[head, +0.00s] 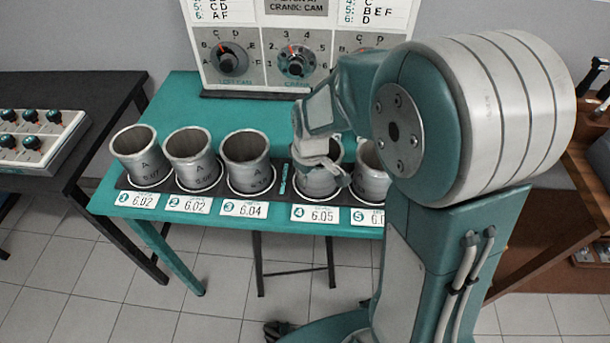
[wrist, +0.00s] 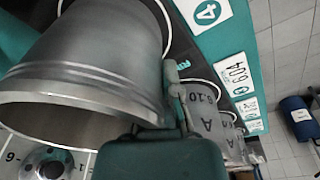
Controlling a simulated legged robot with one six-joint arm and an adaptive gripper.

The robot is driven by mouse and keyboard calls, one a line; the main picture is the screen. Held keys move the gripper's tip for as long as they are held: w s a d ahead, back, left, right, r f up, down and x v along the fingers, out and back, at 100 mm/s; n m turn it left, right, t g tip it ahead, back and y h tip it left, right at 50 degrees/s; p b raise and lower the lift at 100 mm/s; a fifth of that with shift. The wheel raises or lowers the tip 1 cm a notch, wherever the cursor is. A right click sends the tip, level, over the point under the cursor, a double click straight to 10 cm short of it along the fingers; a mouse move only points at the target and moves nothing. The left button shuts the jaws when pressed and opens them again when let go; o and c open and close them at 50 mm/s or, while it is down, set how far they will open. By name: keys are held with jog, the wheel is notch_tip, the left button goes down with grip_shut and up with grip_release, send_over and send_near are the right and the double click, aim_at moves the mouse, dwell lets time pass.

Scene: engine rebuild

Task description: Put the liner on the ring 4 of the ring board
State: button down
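The grey metal liner (head: 322,185) is at ring 4 of the ring board (head: 283,180), at the spot with the 6.05 card (head: 316,213). It looks upright, with its base at the white ring outline. In the wrist view the liner (wrist: 85,65) fills the left side, its open rim towards the camera. My gripper (head: 325,168) is at its rim. In the wrist view one finger of my gripper (wrist: 176,100) lies against the outside of the wall; the other finger is hidden. The gripper looks shut on the wall. Whether the base rests fully down is hard to tell.
Liners stand on ring 1 (head: 138,158), ring 2 (head: 193,163), ring 3 (head: 250,165) and ring 5 (head: 368,180), close on both sides. The dial panel (head: 275,75) stands behind. The teal table (head: 180,100) is clear behind the left liners.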

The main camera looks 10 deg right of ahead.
jog(key=c, duration=0.8)
grip_release()
jog(key=shift+f, duration=0.1)
notch_tip(320, 180, up, 12)
jog(key=s, duration=0.1)
jog(key=s+d+r+m+t, duration=0.2)
jog(key=s+m, duration=0.1)
jog(key=s, duration=0.5)
jog(key=s+d+r+m+t, duration=0.2)
jog(key=s+r+m, duration=0.1)
jog(key=s, duration=0.5)
jog(key=shift+s+r+m+h, duration=0.15)
jog(key=shift+s+m+h, duration=0.2)
jog(key=shift+m, duration=0.45)
